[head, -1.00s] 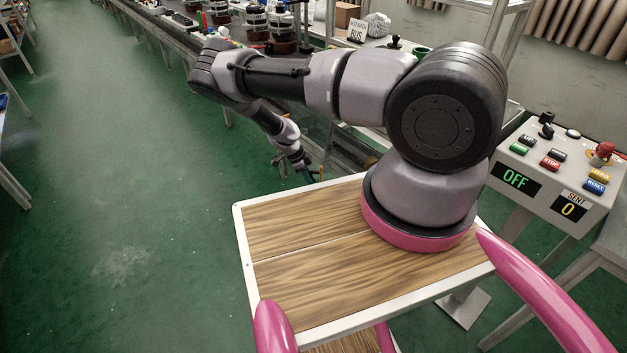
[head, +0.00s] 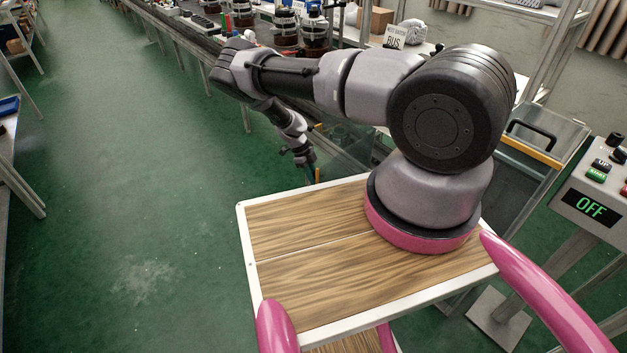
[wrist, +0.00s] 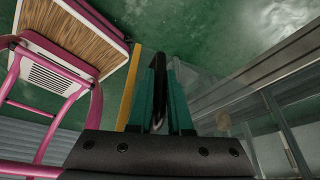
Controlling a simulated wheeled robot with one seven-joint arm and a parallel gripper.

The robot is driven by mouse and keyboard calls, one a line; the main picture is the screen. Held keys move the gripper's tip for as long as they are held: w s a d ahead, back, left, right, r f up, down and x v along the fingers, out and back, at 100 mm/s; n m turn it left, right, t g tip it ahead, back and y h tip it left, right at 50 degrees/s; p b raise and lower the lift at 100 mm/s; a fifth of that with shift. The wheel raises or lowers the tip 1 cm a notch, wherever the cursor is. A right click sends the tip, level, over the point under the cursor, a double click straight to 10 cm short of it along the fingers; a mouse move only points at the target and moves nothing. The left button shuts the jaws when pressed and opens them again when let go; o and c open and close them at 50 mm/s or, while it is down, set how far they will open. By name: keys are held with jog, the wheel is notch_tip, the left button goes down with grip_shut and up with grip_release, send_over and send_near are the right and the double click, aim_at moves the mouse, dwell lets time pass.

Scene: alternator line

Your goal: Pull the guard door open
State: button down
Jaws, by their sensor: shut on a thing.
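My gripper (head: 311,174) hangs at the end of my stretched arm, left of the machine line, in the head view. Its green fingers (wrist: 160,105) are shut on a dark handle (wrist: 158,92) in the wrist view. A clear panel, which looks like the guard door (wrist: 205,88), extends to the right of the fingers. A yellow strip (wrist: 131,92) runs along it at the left. In the head view the clear door (head: 352,148) shows faintly behind my wrist, with a bit of yellow edge beside it. My arm hides much of it, so its exact angle cannot be told.
Another clear panel with a black handle (head: 532,132) and yellow edge stands right of my arm. A control box (head: 598,195) reading OFF is at the right. The conveyor line (head: 205,42) runs away at upper left. Green floor (head: 130,180) is free on the left.

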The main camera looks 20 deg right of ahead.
jog(key=shift+w, duration=0.1)
dwell(0.3)
jog(key=c, duration=0.8)
grip_release()
jog(key=shift+c, duration=0.2)
jog(key=v, duration=1)
jog(key=shift+w+r, duration=0.15)
jog(key=shift+r, duration=0.2)
jog(key=shift+a, duration=0.15)
